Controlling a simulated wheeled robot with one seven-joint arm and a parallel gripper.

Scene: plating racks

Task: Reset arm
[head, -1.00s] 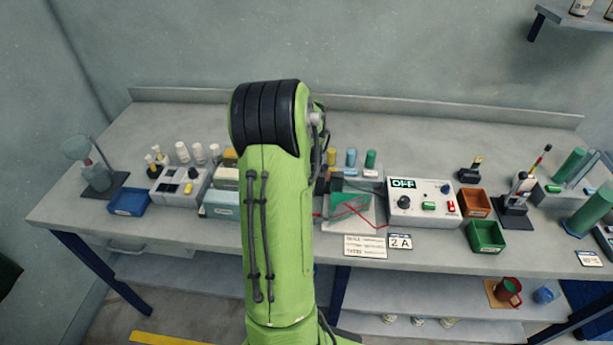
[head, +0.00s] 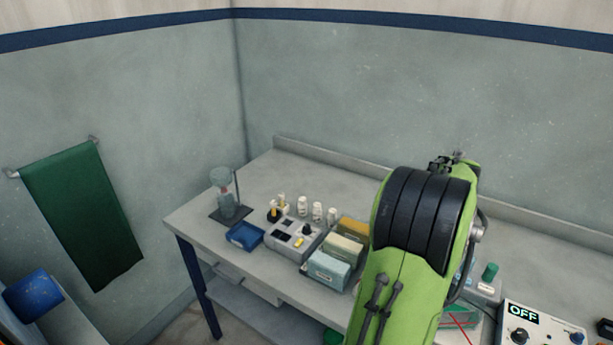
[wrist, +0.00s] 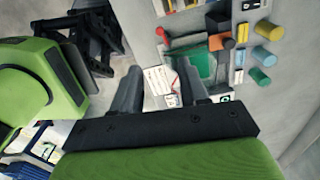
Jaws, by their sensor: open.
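My green arm rises at the right of the head view, its black-banded joint in front of the bench. My gripper (wrist: 158,88) shows in the wrist view with its two dark fingers apart and nothing between them. Beyond the fingers lie white label cards (wrist: 158,80) and the bench. In the head view the gripper's fingers are hidden behind the arm.
The grey bench (head: 350,175) holds a blue tray (head: 244,236), a grey block with holes (head: 292,240), small white bottles (head: 317,211), file boxes (head: 328,270) and a control box (head: 540,325) reading OFF. A green towel (head: 85,215) hangs left.

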